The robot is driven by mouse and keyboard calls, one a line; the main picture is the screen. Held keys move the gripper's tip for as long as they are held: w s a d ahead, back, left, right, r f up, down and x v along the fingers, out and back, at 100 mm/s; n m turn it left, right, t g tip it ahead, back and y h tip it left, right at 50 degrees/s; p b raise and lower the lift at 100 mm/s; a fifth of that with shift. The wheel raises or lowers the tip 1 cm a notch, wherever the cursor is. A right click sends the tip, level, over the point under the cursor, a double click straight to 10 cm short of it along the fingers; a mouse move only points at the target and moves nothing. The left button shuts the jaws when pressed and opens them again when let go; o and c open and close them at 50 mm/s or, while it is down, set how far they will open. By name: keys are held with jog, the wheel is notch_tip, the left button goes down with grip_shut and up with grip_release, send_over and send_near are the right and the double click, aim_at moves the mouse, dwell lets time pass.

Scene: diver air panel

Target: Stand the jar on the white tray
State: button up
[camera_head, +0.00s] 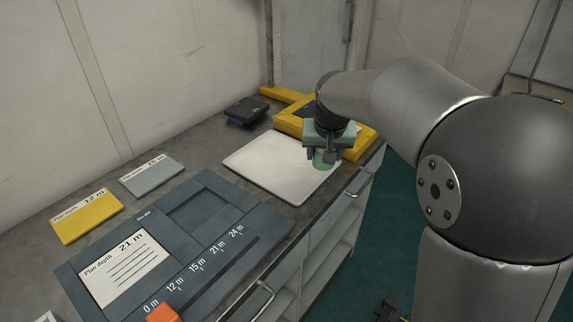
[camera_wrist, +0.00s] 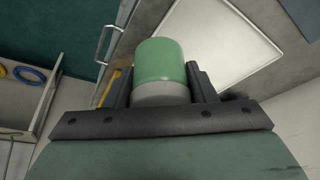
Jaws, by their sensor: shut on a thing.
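The jar (camera_wrist: 160,62) is green with a pale grey band at its end, and it sits between the two fingers of my gripper (camera_wrist: 160,88) in the wrist view. In the head view the jar (camera_head: 323,161) shows as a small green piece below my gripper (camera_head: 325,152), partly hidden by the fingers. My gripper is shut on the jar. The white tray (camera_head: 270,168) lies flat on the counter, and the jar is over or beside its right edge. I cannot tell whether the jar touches it. The tray (camera_wrist: 228,40) also shows beyond the jar in the wrist view.
A yellow frame (camera_head: 290,124) lies behind my gripper. A dark device (camera_head: 247,110) stands at the back. A dark depth panel (camera_head: 190,240) with an orange slider (camera_head: 163,313) is in front. Yellow (camera_head: 86,215) and grey (camera_head: 151,174) cards lie left. The tray is bare.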

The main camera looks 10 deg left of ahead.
jog(key=s+a+r+n, duration=0.1)
jog(key=s+a+n, duration=0.15)
jog(key=a, duration=0.75)
jog(key=shift+m+y, duration=0.3)
jog(key=shift+m, duration=0.05)
jog(key=w+d+f+p, duration=0.1)
jog(key=w+f, duration=0.2)
jog(key=w, duration=0.1)
jog(key=w+d+f+p, duration=0.1)
jog(key=w+f, duration=0.2)
jog(key=w, duration=0.1)
jog(key=w+d+f+p, duration=0.1)
jog(key=w+f, duration=0.1)
jog(key=w, duration=0.2)
jog(key=shift+w+d+f, duration=0.15)
jog(key=shift+d+f, duration=0.25)
jog(key=shift+w+f, duration=0.3)
jog(key=shift+f, duration=1.65)
jog(key=shift+f, duration=0.25)
jog(key=o, duration=1.1)
